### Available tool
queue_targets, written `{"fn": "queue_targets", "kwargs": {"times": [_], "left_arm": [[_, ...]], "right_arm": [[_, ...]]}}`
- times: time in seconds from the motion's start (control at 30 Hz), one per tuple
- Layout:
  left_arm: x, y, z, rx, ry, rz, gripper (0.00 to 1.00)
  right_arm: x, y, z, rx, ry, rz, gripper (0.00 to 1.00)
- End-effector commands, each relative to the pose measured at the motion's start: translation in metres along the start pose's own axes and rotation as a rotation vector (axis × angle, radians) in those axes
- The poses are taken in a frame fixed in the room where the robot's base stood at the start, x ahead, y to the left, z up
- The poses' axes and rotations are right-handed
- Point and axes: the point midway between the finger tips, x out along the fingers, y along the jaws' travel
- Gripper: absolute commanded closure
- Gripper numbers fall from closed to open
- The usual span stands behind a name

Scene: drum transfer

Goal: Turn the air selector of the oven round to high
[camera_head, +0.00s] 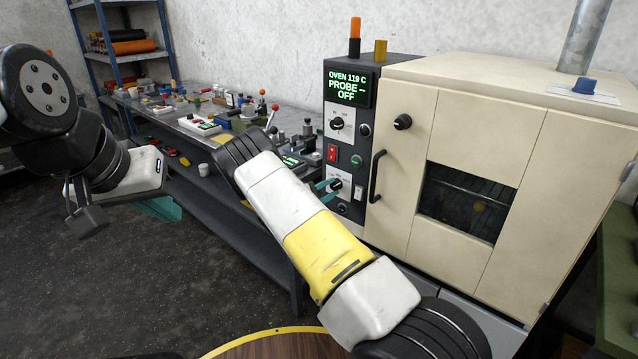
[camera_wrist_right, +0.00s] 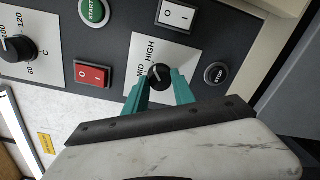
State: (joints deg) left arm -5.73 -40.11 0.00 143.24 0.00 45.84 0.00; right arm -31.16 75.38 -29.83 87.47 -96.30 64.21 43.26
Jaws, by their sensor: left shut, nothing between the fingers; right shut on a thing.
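The oven (camera_head: 400,160) stands at the right with a dark control panel on its left side. The air selector (camera_head: 336,184) is a small black knob on a white plate low on that panel; it also shows in the right wrist view (camera_wrist_right: 159,77), with MID and HIGH readable beside it. Its exact pointer direction is hard to tell. My right gripper (camera_head: 328,190) has its teal fingers on either side of the knob, shut on it, also in the right wrist view (camera_wrist_right: 159,88). My left gripper (camera_head: 158,208) is shut and empty, away at the left.
A display (camera_head: 348,87) reads OVEN 119 C, PROBE --, OFF. A red switch (camera_wrist_right: 92,74), a white switch (camera_wrist_right: 176,15), a green START button (camera_wrist_right: 93,11) and a black STOP button (camera_wrist_right: 216,73) surround the selector. A cluttered bench (camera_head: 230,190) stands left of the oven.

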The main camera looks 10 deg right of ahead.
Motion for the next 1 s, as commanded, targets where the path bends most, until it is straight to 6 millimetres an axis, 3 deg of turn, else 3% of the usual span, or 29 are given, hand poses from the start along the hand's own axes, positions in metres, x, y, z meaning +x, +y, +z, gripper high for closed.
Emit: {"fn": "queue_targets", "kwargs": {"times": [0.47, 0.5, 0.6, 1.0], "left_arm": [[0.0000, 0.0000, 0.0000, 0.000, 0.000, 0.000, 1.00], [0.0000, 0.0000, 0.0000, 0.000, 0.000, 0.000, 1.00], [0.0000, 0.0000, 0.0000, 0.000, 0.000, 0.000, 1.00], [0.0000, 0.0000, 0.0000, 0.000, 0.000, 0.000, 1.00]], "right_arm": [[-0.0009, -0.0011, -0.0007, 0.014, 0.002, -0.002, 1.00], [-0.0009, -0.0011, -0.0008, 0.014, 0.002, -0.002, 0.65], [-0.0008, -0.0009, -0.0006, 0.014, 0.002, -0.002, 0.47], [-0.0076, -0.0001, -0.0010, 0.014, 0.003, -0.001, 0.47]]}}
